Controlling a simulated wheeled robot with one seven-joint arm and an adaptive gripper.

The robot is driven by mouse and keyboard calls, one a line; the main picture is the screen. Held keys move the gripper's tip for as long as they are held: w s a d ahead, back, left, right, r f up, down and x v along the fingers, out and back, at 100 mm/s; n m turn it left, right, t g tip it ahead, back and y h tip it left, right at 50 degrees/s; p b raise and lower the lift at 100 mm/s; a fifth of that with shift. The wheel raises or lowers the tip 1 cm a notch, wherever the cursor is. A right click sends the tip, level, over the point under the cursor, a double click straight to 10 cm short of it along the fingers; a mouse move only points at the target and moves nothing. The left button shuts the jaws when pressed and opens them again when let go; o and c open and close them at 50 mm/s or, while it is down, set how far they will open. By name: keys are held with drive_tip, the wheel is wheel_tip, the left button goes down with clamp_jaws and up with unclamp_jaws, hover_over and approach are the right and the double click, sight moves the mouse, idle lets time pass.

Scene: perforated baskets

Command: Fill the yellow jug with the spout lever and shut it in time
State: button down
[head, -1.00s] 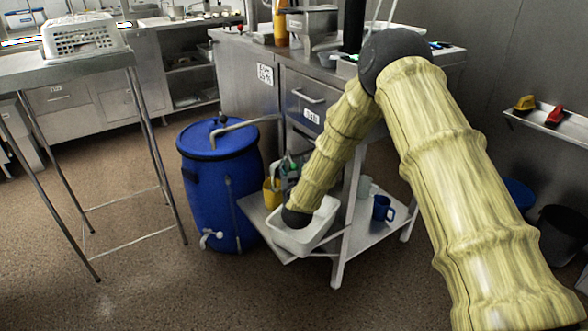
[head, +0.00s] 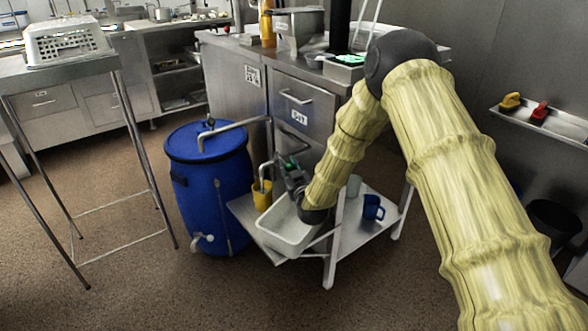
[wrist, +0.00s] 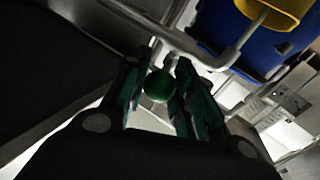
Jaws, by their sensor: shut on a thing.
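The yellow jug (head: 261,197) stands upright on the low shelf beside the blue barrel, under the bent end of a thin spout (head: 262,172). Its upper part also shows at the top right of the wrist view (wrist: 268,14). My gripper (head: 291,172) is just right of the jug, above the white basin. In the wrist view my gripper (wrist: 160,86) is shut on a round green knob (wrist: 158,86), which looks like the end of the spout lever. The lever's angle is hard to read, and the level inside the jug cannot be seen.
The blue barrel (head: 208,185) with its curved pipe stands left of the shelf. The white basin (head: 283,236) sits on the shelf below my wrist. A blue mug (head: 373,208) and a pale cup (head: 354,186) stand to the right. A steel cabinet (head: 240,82) rises behind.

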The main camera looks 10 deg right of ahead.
drive_tip(key=shift+w+d+n+g+y, duration=0.15)
drive_tip(key=shift+d+n+y, duration=0.1)
drive_tip(key=shift+n+y, duration=0.25)
drive_tip(key=shift+w+d+n+g+y, duration=0.15)
drive_tip(key=shift+d+n+y, duration=0.15)
drive_tip(key=shift+y, duration=0.4)
drive_tip(key=c, duration=1.1)
unclamp_jaws()
drive_tip(key=shift+c, duration=0.2)
drive_tip(key=shift+s, duration=0.1)
drive_tip(key=v, duration=1.2)
